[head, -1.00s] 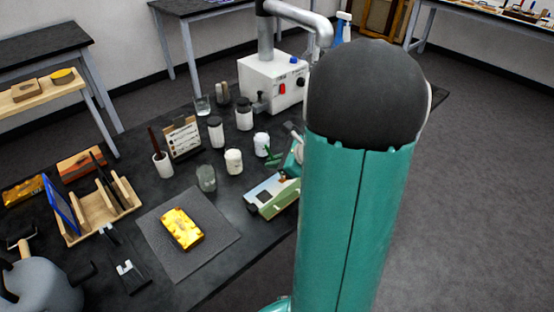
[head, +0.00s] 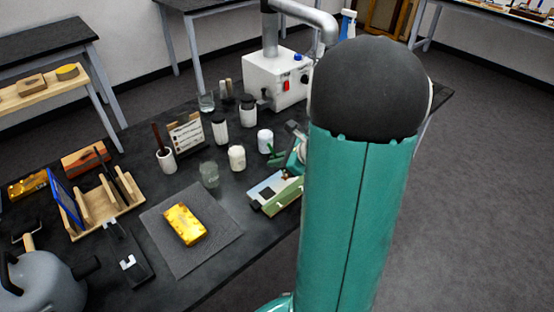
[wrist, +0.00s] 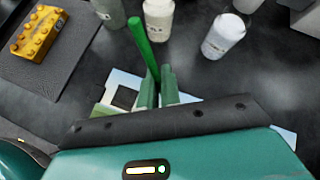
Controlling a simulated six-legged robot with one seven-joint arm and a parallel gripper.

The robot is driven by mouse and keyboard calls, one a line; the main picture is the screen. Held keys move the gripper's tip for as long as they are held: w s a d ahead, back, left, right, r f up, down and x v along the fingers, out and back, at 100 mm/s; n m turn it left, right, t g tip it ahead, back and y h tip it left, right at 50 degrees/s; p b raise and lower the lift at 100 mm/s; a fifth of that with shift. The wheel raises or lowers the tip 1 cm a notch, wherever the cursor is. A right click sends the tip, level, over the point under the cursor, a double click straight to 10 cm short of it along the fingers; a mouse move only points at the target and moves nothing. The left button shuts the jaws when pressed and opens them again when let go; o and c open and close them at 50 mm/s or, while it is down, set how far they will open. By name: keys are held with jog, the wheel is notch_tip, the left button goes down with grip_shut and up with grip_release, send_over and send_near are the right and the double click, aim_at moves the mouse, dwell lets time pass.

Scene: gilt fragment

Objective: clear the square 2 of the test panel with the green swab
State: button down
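The test panel (head: 288,197) lies on the dark table, partly behind my arm in the head view. It has pale and green areas and a dark square at its left end. In the wrist view the panel (wrist: 124,77) lies under my gripper, its dark square (wrist: 124,97) left of the fingers and much of it hidden. My gripper (wrist: 157,88) has green fingers closed around the green swab (wrist: 143,45), whose stick slants up and left. The swab (head: 276,157) also shows in the head view. The swab's tip and any contact with the panel are hidden.
A gold fragment (head: 184,224) rests on a grey mat (head: 217,250) left of the panel. A glass (head: 209,175), a cream jar (head: 237,158) and a white jar (head: 265,141) stand close behind. A wooden rack (head: 107,205) and grey kettle (head: 45,285) are at left.

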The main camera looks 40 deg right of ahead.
jog(key=shift+f, duration=0.4)
dwell(0.3)
jog(key=shift+d, duration=0.15)
jog(key=shift+d, duration=1.15)
jog(key=shift+a, duration=0.15)
jog(key=shift+a, duration=1.1)
jog(key=shift+d, duration=0.1)
